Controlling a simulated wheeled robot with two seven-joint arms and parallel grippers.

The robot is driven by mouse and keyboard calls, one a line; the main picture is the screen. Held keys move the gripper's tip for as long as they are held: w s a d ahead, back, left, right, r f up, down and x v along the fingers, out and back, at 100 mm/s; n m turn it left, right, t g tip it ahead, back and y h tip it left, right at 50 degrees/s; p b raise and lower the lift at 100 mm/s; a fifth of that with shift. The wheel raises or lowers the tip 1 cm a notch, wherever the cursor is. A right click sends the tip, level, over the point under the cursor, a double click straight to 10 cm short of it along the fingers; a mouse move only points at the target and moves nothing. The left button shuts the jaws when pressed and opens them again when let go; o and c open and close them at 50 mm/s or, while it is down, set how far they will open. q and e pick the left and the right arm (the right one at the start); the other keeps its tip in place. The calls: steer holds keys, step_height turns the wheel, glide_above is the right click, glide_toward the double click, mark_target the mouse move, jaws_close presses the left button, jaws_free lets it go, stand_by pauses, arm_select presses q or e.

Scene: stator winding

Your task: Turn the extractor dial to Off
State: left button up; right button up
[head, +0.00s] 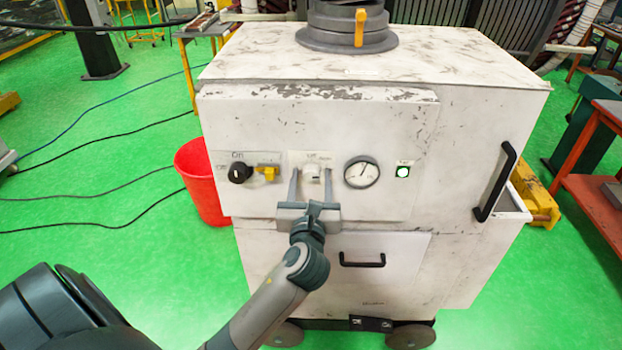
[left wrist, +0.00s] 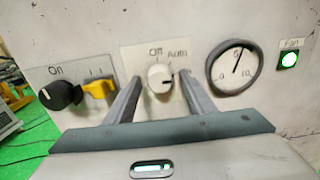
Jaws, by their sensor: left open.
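The extractor (head: 320,125) is a scuffed white cabinet facing me. The white dial (head: 311,173) sits on a pale plate in the middle of its front panel. It also shows in the left wrist view (left wrist: 160,78), with "Off" lettered above it and another word to the upper right. A dark mark on the knob lies on its right side. My left gripper (head: 311,182) is open, with one finger on each side of the dial. In the left wrist view I cannot tell whether the fingers touch it. My right gripper is not in view.
Left of the dial are a black knob (head: 240,173) marked "On" and a yellow switch (head: 268,172). Right of it are a round gauge (head: 361,172) and a lit green lamp (head: 403,172). A black handle (head: 362,260) is below. A red bin (head: 203,185) stands left.

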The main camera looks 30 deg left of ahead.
arm_select(q)
steer(key=shift+c, duration=0.7)
steer(key=c, duration=0.9)
